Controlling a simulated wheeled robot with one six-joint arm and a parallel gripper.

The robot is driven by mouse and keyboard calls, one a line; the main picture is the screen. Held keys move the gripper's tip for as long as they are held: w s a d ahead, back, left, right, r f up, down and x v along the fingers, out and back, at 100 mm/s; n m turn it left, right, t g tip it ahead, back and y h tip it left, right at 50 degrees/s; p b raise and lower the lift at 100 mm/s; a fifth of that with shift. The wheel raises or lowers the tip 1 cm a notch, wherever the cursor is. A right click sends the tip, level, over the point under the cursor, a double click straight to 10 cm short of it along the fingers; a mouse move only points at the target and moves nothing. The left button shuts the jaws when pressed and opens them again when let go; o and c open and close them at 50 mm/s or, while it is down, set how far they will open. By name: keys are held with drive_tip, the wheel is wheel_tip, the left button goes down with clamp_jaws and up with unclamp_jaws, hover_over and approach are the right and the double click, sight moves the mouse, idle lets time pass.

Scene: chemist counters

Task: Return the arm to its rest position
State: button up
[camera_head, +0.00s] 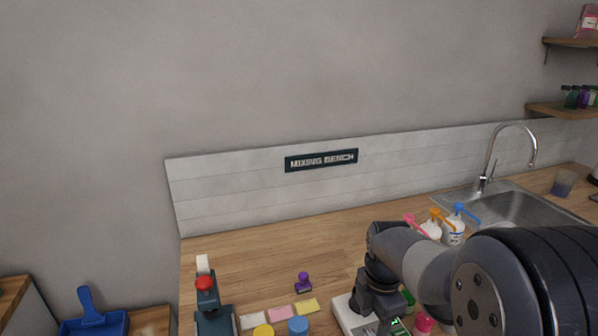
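My arm reaches in from the lower right and bends down at its wrist over the wooden counter (260,245). My gripper (374,318) points down at the bottom edge, over a white device (345,312). Its fingertips are too small and partly cut off, so I cannot tell whether they are open or holding anything. A green thing and a pink-capped bottle (424,323) are beside the wrist, partly hidden by my arm.
White bottles with pink, orange and blue pump tops (453,232) stand behind my arm, near the sink (515,205) and tap (490,165). At front left are a red-topped dark device (205,285), a purple stamp-like item (303,283), coloured pads and round lids (298,326). The counter's back left is clear.

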sight(371, 335)
wheel_tip(371, 335, up, 7)
wheel_tip(371, 335, down, 11)
drive_tip(key=shift+r, duration=0.15)
drive_tip(key=shift+f, duration=0.25)
drive_tip(key=m, duration=0.6)
drive_tip(key=shift+p, duration=0.3)
drive_tip(key=m, duration=0.6)
drive_tip(key=shift+r, duration=0.1)
drive_tip(key=m+p, duration=0.1)
drive_tip(key=m, duration=1.1)
drive_tip(key=shift+p, duration=0.3)
drive_tip(key=shift+s, duration=0.1)
